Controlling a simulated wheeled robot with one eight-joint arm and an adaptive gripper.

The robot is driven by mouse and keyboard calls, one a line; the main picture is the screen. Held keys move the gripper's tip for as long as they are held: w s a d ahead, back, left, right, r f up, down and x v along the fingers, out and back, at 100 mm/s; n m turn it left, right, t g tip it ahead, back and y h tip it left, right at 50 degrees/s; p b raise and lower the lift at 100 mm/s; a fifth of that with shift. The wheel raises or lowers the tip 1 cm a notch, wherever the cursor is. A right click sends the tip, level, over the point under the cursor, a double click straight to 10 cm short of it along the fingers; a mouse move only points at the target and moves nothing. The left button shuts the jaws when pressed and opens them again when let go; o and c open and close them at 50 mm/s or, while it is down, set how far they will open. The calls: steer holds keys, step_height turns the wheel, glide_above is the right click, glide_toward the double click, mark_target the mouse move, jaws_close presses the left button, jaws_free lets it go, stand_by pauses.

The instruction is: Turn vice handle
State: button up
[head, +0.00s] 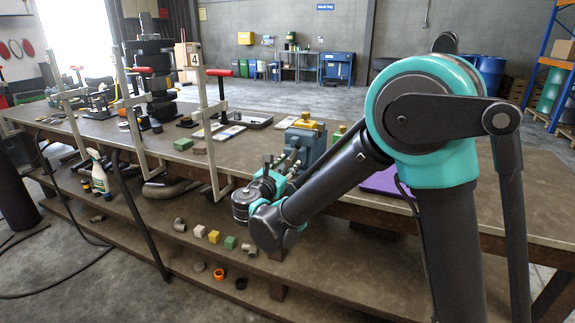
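A blue-grey vice (309,136) with a yellow part on top stands on the bench, in the middle of the head view. My arm reaches down in front of the bench, and its teal and dark wrist is bent up toward the vice's near side. My gripper (289,163) is small in the view, close to the vice's front. Its fingers are hard to tell from the grey metal parts there, so I cannot see whether it is open or touches anything. The vice handle is not clearly visible; my wrist and arm hide part of that area.
The long bench (345,185) runs across the view. Metal frames with red handles and a dark gear stack (155,75) stand on its left. A purple item (383,182) lies behind my arm.

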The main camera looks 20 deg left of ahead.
jaws_close()
steer(key=shift+m, duration=0.4)
steer(key=m, duration=0.3)
steer(key=shift+m, duration=1.9)
steer(key=shift+o, duration=1.7)
jaws_free()
